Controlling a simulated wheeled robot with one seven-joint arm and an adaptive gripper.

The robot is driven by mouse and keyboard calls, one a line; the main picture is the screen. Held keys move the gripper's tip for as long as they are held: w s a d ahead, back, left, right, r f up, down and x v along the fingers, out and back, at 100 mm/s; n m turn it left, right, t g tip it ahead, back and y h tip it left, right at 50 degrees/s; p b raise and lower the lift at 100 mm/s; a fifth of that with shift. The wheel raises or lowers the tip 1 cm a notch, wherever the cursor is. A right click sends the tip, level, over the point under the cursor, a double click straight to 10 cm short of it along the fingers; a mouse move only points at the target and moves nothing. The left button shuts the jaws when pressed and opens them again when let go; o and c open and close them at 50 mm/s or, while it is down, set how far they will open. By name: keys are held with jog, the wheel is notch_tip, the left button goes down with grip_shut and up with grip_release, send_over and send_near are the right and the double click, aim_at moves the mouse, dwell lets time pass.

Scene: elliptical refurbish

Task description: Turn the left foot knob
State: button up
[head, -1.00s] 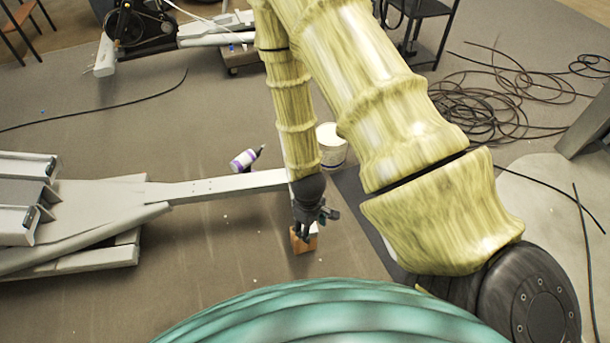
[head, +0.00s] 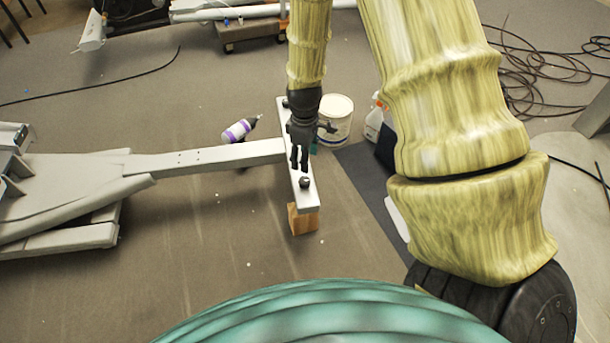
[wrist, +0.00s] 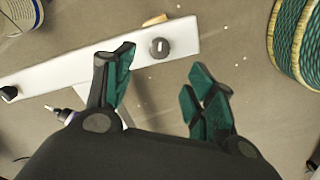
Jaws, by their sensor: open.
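A white foot crossbar (head: 297,152) stands at the end of the machine's grey beam. A dark round knob (head: 305,182) sits on its near end. In the wrist view the knob (wrist: 159,47) shows a pale slot mark on top. A second dark knob (head: 286,102) is at the bar's far end and shows at the left edge of the wrist view (wrist: 8,93). My gripper (head: 299,166) is open and empty above the bar, just beyond the near knob. In the wrist view the knob appears between and slightly ahead of the spread fingertips (wrist: 162,66), apart from them.
A wooden block (head: 303,220) supports the bar's near end. The grey beam (head: 215,157) runs left. Floor in front of the beam is clear.

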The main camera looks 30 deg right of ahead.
aim_at(305, 180)
notch_tip(305, 180, down, 11)
jog(key=b, duration=0.4)
jog(key=shift+r, duration=0.1)
jog(key=shift+c, duration=0.5)
jog(key=c, duration=0.9)
